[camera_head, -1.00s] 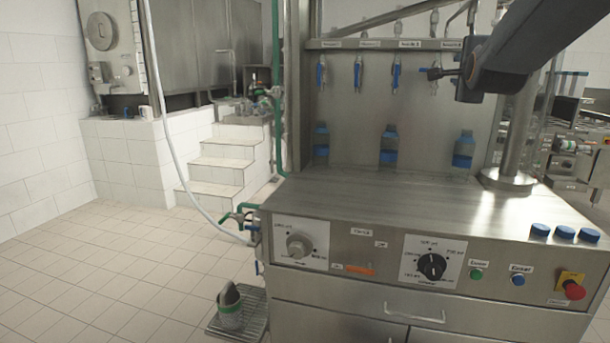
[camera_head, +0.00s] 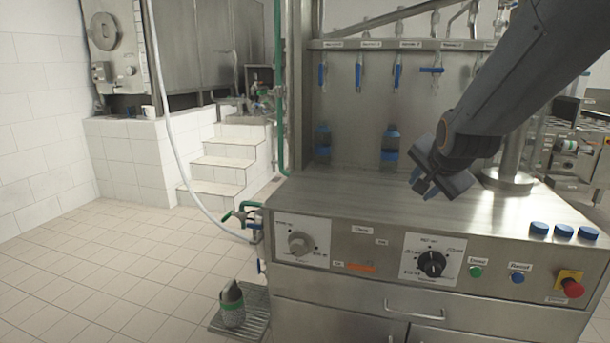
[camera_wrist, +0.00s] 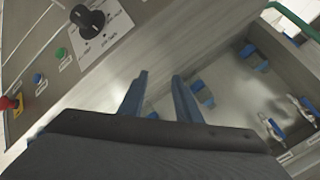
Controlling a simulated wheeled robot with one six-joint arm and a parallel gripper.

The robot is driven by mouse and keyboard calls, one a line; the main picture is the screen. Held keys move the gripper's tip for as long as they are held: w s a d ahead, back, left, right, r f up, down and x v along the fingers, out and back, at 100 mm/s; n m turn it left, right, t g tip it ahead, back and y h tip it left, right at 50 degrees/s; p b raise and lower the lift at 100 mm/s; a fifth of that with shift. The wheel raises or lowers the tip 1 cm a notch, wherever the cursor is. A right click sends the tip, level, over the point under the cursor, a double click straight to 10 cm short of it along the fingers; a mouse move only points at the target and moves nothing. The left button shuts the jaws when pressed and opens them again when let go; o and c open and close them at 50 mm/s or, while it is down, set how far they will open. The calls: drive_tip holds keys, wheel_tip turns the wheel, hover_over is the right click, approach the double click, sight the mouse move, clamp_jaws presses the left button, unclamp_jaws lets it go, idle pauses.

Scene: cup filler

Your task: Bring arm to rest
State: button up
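My arm reaches in from the upper right in the head view. My gripper (camera_head: 424,187) hangs over the steel worktop (camera_head: 350,198) of the filling machine, pointing down and to the left. In the wrist view the two blue fingers of my gripper (camera_wrist: 160,90) stand apart with worktop visible between them, and nothing is held. A third bottle position at the right is hidden behind my arm in the head view.
Above the bottles hang valves with blue handles (camera_head: 397,75); one handle (camera_head: 431,70) lies crosswise. Three blue caps (camera_head: 563,231) sit at the worktop's right front. The front panel has a black knob (camera_head: 431,263) and a red stop button (camera_head: 572,287). The worktop's left part is clear.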

drive_tip(key=s+a+f+n+g, duration=0.2)
drive_tip(key=s+f, duration=0.4)
drive_tip(key=s, duration=0.3)
drive_tip(key=s+a+f+n+g+y, duration=0.1)
drive_tip(key=s+a+f+n+g, duration=0.2)
drive_tip(key=s, duration=0.6)
drive_tip(key=s+a+f+n+g, duration=0.3)
drive_tip(key=s+f+n, duration=0.3)
drive_tip(key=s+f, duration=0.2)
drive_tip(key=shift+s+a+f+n+g, duration=0.2)
drive_tip(key=shift+s+f+n+g, duration=0.25)
drive_tip(key=shift+g, duration=0.45)
drive_tip(key=shift+w+f, duration=0.1)
